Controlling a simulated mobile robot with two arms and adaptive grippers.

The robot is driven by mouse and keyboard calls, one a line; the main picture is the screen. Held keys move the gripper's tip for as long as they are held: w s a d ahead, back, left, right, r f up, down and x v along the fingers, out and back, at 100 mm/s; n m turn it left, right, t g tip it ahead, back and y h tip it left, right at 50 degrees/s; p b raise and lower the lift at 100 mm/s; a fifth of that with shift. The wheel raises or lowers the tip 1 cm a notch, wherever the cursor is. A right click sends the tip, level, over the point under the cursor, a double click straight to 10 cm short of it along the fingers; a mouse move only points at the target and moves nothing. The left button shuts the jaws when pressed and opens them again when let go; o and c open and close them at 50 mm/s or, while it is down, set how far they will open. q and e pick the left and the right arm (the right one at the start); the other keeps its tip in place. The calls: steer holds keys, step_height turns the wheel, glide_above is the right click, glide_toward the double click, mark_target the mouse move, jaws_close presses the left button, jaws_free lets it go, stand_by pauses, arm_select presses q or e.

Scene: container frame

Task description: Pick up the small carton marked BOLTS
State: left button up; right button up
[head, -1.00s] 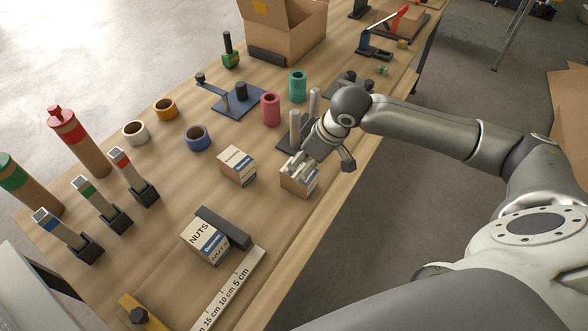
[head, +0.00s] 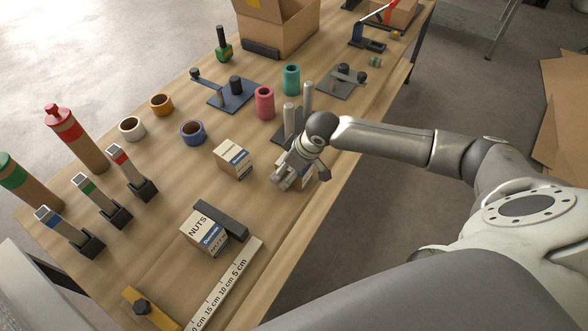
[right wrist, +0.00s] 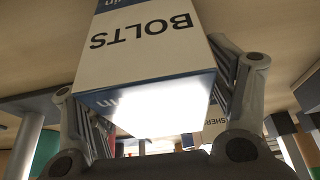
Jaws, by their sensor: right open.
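The carton marked BOLTS (right wrist: 145,45) fills the upper middle of the right wrist view, white with a blue band, its lettering upside down. It stands between the two fingers of my right gripper (right wrist: 150,85), which are open on either side of it. In the head view my right gripper (head: 285,178) is over the carton (head: 303,184) near the table's right edge and hides most of it. I cannot tell whether the fingers touch it. My left gripper is not in view.
A similar white-labelled carton (head: 233,159) stands to the left. The NUTS carton (head: 204,234) is nearer, beside a dark bar (head: 221,221) and a ruler (head: 229,281). Grey posts (head: 307,97) stand just behind my gripper; pink (head: 265,102) and teal (head: 291,79) cylinders are farther back.

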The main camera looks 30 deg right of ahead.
steer(key=shift+c, duration=0.5)
steer(key=shift+s, duration=0.1)
steer(key=shift+c, duration=1.3)
steer(key=c, duration=1)
steer(key=shift+r, duration=0.1)
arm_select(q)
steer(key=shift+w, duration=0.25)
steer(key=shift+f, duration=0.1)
arm_select(e)
steer(key=shift+r, duration=0.1)
